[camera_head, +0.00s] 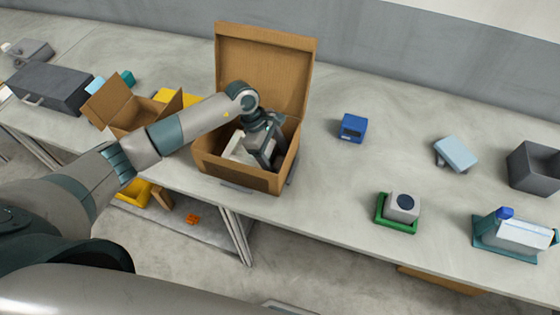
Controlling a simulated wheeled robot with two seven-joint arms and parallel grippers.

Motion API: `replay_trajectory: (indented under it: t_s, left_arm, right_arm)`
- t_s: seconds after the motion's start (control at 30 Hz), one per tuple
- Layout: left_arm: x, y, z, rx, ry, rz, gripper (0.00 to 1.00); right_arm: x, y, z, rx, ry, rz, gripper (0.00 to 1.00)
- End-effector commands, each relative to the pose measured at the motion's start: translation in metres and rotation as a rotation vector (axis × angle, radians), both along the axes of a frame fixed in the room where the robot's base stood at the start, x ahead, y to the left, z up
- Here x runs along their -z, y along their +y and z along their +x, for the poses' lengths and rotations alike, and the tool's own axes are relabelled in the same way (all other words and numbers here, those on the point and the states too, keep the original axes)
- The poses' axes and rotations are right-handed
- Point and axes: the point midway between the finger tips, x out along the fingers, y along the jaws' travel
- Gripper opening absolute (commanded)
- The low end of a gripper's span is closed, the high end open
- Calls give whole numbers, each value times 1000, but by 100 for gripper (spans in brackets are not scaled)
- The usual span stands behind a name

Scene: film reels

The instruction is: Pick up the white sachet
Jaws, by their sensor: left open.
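A white, flat item that looks like the sachet (236,150) lies inside the open cardboard box (238,176) on the bench. It is partly hidden by my gripper and the box's front wall. My left gripper (262,164) reaches down into the box, just right of the white item. It is open; whether it touches the item cannot be told. The box lid (262,60) stands up at the back. My right gripper is not in view.
A smaller open carton (128,116) stands left of the box. A blue device (353,128), a green tray (396,224) with a grey item, a light blue item (456,153) and a grey bin (535,168) stand to the right. The bench between them is clear.

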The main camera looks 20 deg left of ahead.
Motion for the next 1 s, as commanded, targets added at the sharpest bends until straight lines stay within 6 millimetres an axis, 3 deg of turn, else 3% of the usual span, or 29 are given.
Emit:
replay_trajectory:
  t_s: [0.4, 0.6, 1.0]
  left_arm:
    - [0, 0, 0, 0, 0, 0, 70]
    - [0, 0, 0, 0, 0, 0, 26]
    - [-4, 0, 1, 1, -1, -1, 26]
  right_arm:
    - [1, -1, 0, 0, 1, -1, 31]
    - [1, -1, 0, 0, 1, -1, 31]
    - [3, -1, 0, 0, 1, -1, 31]
